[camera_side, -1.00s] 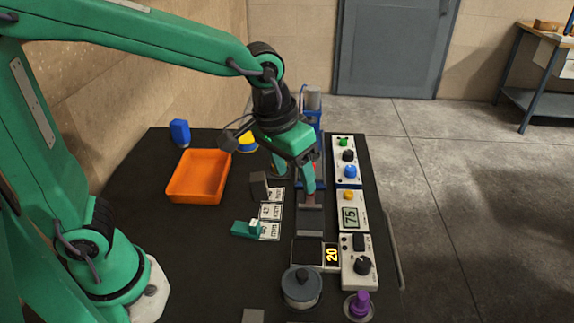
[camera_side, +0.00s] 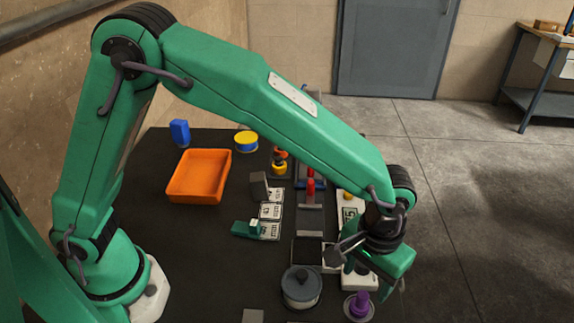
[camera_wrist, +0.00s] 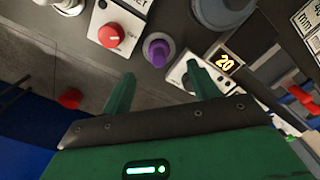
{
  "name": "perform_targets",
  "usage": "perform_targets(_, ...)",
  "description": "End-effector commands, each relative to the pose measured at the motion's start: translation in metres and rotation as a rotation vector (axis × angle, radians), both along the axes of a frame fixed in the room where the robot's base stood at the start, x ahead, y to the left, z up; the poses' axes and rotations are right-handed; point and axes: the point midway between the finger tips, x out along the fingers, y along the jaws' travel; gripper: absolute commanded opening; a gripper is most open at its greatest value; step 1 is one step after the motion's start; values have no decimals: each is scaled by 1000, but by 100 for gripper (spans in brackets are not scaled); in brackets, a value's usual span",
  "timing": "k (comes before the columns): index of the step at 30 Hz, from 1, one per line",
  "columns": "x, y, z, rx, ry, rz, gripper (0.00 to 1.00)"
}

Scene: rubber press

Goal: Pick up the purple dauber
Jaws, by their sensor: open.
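The purple dauber (camera_side: 360,303) stands upright on a pale round base at the near right of the dark table, in the side view. It also shows in the wrist view (camera_wrist: 158,50), seen from above, just beyond and between my fingertips. My gripper (camera_side: 378,285) is open and empty, above and slightly to the right of the dauber, apart from it. In the wrist view its two green fingers (camera_wrist: 160,74) are spread wide with nothing between them.
A grey round lidded pot (camera_side: 301,288) stands left of the dauber. The display reading 20 (camera_wrist: 226,62) and a panel with a red knob (camera_wrist: 111,35) flank the dauber in the wrist view. An orange tray (camera_side: 198,192) lies at the far left.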

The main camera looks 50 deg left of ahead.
Motion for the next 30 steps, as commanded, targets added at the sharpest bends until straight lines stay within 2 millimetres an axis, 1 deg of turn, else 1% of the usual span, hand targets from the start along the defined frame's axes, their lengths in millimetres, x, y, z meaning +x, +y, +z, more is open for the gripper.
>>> perform_targets(5,0,0,-2,0,0,0,60)
perform_targets(14,0,0,-24,1,1,0,60)
perform_targets(23,1,0,-30,0,0,0,60)
perform_targets(26,1,0,-37,2,2,0,60)
perform_targets(30,2,-1,-53,3,3,0,60)
